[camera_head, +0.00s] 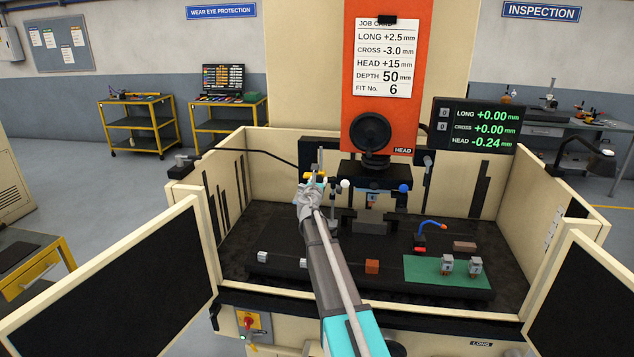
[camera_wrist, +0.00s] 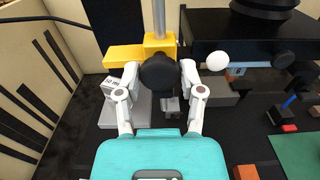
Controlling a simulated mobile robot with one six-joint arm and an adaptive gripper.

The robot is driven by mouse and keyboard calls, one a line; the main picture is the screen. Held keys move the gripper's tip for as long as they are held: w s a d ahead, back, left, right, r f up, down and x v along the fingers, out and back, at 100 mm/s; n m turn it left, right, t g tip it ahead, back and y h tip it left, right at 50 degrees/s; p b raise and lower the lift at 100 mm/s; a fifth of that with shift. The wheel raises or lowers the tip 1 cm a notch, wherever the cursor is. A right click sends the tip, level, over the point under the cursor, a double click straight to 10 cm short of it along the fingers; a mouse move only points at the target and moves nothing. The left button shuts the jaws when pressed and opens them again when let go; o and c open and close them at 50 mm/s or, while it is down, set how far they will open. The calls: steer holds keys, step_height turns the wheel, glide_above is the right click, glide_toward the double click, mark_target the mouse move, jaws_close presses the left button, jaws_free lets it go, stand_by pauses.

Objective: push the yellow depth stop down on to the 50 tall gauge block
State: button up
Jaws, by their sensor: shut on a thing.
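The yellow depth stop (camera_wrist: 128,55) sits around an upright grey rod (camera_wrist: 159,18) in the wrist view; a little of its yellow (camera_head: 321,174) shows in the head view. My gripper (camera_wrist: 161,72) is shut on the round black knob (camera_wrist: 159,73) at the front of the stop, one finger on each side. My gripper (camera_head: 312,186) also shows in the head view. A pale grey block with a small white label (camera_wrist: 111,84) stands below the yellow arm, partly hidden by my left finger. I cannot tell whether the stop touches it.
The orange machine head (camera_head: 382,85) with its job card stands behind. A white ball (camera_wrist: 217,61) is close right of my gripper. Small metal blocks, a copper block (camera_head: 372,266) and a green mat (camera_head: 437,269) lie on the dark table. Cream walls (camera_head: 213,215) enclose it.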

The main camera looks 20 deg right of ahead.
steer(key=shift+f+b, duration=1.8)
steer(key=shift+f, duration=0.1)
steer(key=o, duration=1)
steer(key=shift+v, duration=3)
steer(key=shift+a, duration=0.1)
steer(key=v, duration=1.2)
